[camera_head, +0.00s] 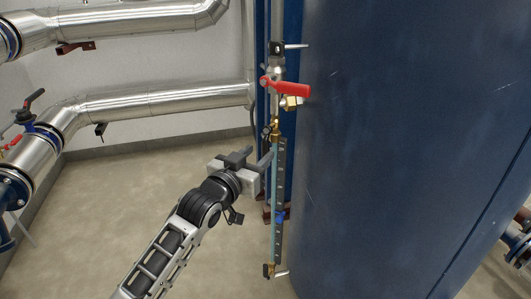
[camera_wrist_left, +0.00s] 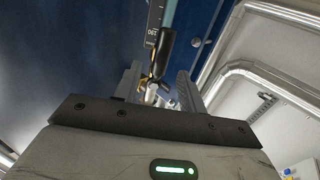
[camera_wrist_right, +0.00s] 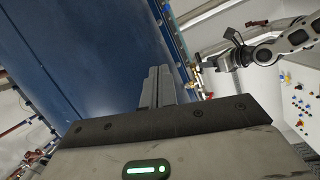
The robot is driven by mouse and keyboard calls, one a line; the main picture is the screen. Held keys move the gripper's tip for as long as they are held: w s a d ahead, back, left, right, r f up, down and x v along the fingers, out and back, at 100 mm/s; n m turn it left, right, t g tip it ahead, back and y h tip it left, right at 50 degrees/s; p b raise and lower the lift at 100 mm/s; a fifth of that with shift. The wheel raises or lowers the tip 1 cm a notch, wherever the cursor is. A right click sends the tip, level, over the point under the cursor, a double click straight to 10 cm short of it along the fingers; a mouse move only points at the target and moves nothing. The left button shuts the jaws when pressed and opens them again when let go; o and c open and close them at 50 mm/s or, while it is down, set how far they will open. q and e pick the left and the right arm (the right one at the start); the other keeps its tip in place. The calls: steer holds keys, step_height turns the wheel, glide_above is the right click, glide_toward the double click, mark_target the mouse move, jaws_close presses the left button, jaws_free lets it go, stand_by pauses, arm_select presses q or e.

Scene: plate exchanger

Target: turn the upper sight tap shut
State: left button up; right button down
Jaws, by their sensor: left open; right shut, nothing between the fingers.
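The sight gauge (camera_head: 279,190) is a narrow upright scale on the blue vessel's left side. Its upper sight tap (camera_head: 275,132) is a small brass fitting at the scale's top. In the left wrist view a black tap lever (camera_wrist_left: 165,50) over brass parts shows beyond and between my fingers. My left gripper (camera_head: 265,158) is open beside the gauge, just below the upper tap; contact cannot be told. My right gripper (camera_wrist_right: 157,86) is shut and empty, away from the gauge, and out of the head view. The lower tap (camera_head: 269,270) has a pale lever pointing right.
The large blue vessel (camera_head: 400,130) fills the right side. A red-handled valve (camera_head: 290,88) and a grey lever (camera_head: 296,46) sit above the gauge. Insulated silver pipes (camera_head: 150,100) run along the left wall. The floor (camera_head: 110,210) at left is clear.

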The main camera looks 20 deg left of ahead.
mark_target(264, 148)
arm_select(q)
steer(key=w, duration=0.2)
steer(key=w+b, duration=0.1)
steer(key=w, duration=0.1)
steer(key=shift+d+f, duration=0.1)
steer(key=shift+d, duration=0.3)
steer(key=shift+w+d, duration=0.1)
steer(key=shift+w, duration=0.25)
arm_select(e)
steer(key=shift+w+a+r+m+y, duration=0.15)
steer(key=shift+a+r+m+y, duration=0.1)
steer(key=shift+m+y, duration=0.05)
arm_select(q)
jaws_close()
arm_select(e)
steer(key=shift+r, duration=0.1)
